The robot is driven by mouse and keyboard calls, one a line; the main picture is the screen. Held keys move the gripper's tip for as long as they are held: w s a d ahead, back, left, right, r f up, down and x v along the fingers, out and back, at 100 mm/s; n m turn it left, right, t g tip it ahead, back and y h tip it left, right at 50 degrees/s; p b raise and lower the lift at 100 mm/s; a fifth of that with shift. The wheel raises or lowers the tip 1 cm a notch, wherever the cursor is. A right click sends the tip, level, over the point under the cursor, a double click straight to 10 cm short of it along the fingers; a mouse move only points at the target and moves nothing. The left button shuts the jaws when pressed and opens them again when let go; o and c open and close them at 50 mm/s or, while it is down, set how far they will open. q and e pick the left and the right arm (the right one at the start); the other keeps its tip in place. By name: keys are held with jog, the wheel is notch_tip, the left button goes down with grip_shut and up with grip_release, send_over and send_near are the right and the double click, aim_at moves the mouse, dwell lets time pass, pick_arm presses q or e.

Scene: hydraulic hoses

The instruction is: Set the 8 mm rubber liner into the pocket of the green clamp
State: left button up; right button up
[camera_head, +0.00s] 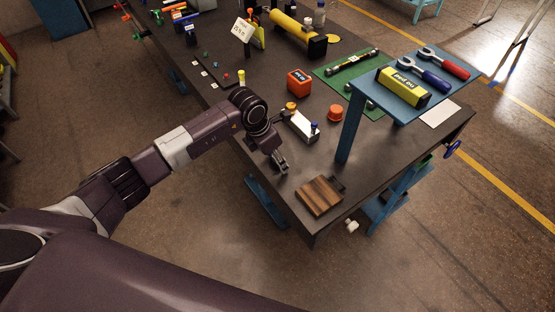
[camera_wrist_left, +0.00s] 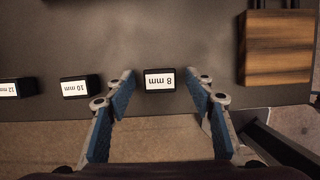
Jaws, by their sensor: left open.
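A small black block with a white label reading "8 mm" (camera_wrist_left: 160,80) sits near the table edge in the left wrist view, its label upside down. I cannot make out a separate rubber liner at it. My left gripper (camera_wrist_left: 160,98) is open, its blue-padded fingers on either side of this block, with nothing visibly held. In the head view my left gripper (camera_head: 282,166) is low over the near table edge, beside the wooden block (camera_head: 320,195). I cannot pick out the green clamp with certainty. My right gripper is not in view.
Blocks labelled 10 mm (camera_wrist_left: 80,87) and 12 mm (camera_wrist_left: 15,88) stand left of the 8 mm one. A raised blue shelf (camera_head: 425,78) holds wrenches and a yellow box (camera_head: 403,87). A green mat (camera_head: 330,76), an orange box (camera_head: 299,82) and an orange cap (camera_head: 335,113) lie beyond.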

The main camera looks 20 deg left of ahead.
pick_arm(q)
jog(key=c, duration=1)
jog(key=shift+c, duration=0.7)
jog(key=shift+r, duration=0.1)
notch_tip(320, 180, up, 20)
jog(key=b, duration=0.5)
jog(key=shift+b, duration=0.35)
